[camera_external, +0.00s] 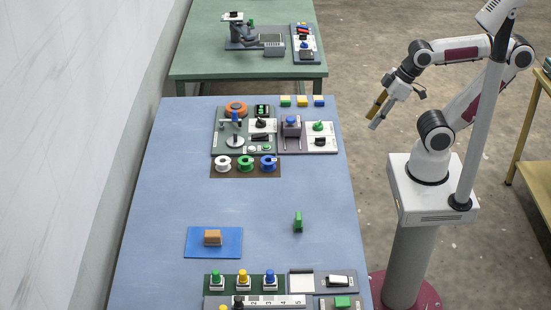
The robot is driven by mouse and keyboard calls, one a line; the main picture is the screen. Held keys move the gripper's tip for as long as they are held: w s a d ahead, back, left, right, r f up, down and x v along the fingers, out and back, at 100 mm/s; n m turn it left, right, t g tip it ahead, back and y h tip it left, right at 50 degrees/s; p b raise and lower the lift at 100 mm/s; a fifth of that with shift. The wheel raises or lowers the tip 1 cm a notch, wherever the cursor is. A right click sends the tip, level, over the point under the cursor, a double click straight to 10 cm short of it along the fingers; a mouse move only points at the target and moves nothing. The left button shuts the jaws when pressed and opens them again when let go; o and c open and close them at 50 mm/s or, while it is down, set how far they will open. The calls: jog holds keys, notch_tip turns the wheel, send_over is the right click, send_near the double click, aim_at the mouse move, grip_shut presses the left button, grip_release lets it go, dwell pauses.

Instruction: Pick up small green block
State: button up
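A small green block (298,221) stands on the blue table top (180,185), right of the middle and apart from other things. Another green block (342,301) lies on a grey panel at the near edge. A small green-topped block (285,101) sits in a row at the table's far end. My gripper (374,119) is in the air to the right of the table, far from these blocks. Its two fingers look apart, one yellowish and one grey, and no block shows between them.
A tan block (212,237) lies on a blue mat (232,252). Coloured knobs on panels (258,291) line the near edge. A press-like device (235,137) and several spools (246,163) stand farther back. A green table (190,65) is behind. The table's middle is largely free.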

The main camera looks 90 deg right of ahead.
jog(key=w+d+r+n+t+h, duration=0.1)
jog(key=w+d+r+t, duration=0.15)
jog(key=w, duration=0.75)
jog(key=w+d+r+n+t+h, duration=0.1)
jog(key=w+d+r+n+t, duration=0.15)
jog(key=w, duration=0.65)
jog(key=w+a+f+n+t+y, duration=0.1)
jog(key=w+a+n, duration=0.1)
jog(key=w, duration=0.5)
jog(key=w+a+f+n+y, duration=0.1)
jog(key=w+a+n+y, duration=0.1)
jog(key=w, duration=0.4)
jog(key=w+a+f+n+y, duration=0.3)
jog(key=w+a+f, duration=0.1)
jog(key=a, duration=0.1)
jog(key=n+g+y, duration=0.7)
jog(key=g+y, duration=0.2)
jog(key=g, duration=0.2)
send_near(300, 212)
jog(key=x, duration=0.3)
jog(key=shift+w+a+f, duration=0.15)
jog(key=shift+w, duration=0.25)
jog(key=shift+s+f+y, duration=0.15)
jog(key=shift+s+y, duration=0.15)
jog(key=shift+s, duration=0.2)
jog(key=shift+a, duration=0.1)
jog(key=shift+x, duration=1.3)
